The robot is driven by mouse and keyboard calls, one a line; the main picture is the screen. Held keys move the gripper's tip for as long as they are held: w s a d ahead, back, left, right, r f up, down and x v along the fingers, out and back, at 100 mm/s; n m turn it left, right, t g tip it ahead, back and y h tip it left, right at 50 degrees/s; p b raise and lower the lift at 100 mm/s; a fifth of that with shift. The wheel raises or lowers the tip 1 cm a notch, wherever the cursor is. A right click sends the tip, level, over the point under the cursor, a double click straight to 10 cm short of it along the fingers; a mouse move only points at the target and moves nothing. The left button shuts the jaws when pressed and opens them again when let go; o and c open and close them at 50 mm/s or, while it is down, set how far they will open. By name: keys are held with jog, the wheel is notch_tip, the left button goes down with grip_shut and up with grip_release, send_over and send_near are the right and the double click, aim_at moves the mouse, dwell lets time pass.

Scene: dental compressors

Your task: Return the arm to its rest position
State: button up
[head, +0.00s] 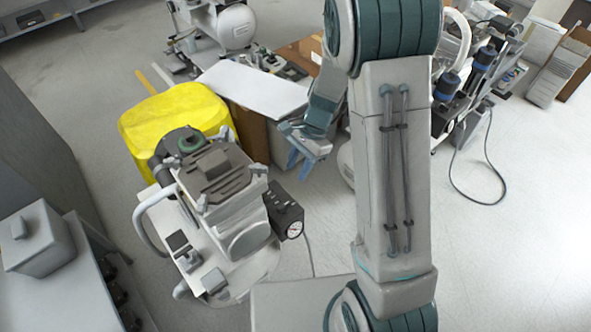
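My arm (390,180) rises through the right-centre of the head view and bends over at the top. My gripper (298,160) hangs left of the arm, with its blue fingers pointing down. The fingers look apart, and I see nothing between them. It is in front of the white-topped table, right of the yellow bin and above and right of the grey compressor. Part of the wrist is hidden behind my arm.
A compressor (225,200) stands close at the left, beside a yellow bin (178,112). A white-topped table (252,89) is behind. More machines (470,80) stand at the right, with a cable (478,200) on the floor. Floor at the lower right is clear.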

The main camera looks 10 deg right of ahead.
dwell(0.4)
jog(key=s+d+r+n+t+h+p, duration=0.1)
jog(key=s+d+r+n+p, duration=0.2)
jog(key=r, duration=0.8)
jog(key=s+d+r+n+t+h+p, duration=0.1)
jog(key=s+d+r+n+t+p, duration=0.1)
jog(key=s+r+p, duration=0.5)
jog(key=s+d+r+n+t+h+p, duration=0.1)
jog(key=s+r+n+p, duration=0.4)
jog(key=r, duration=1.1)
jog(key=d+n+t+p, duration=0.1)
jog(key=d, duration=0.1)
jog(key=shift+d+r+h+p, duration=0.3)
jog(key=shift+d+r+p, duration=0.1)
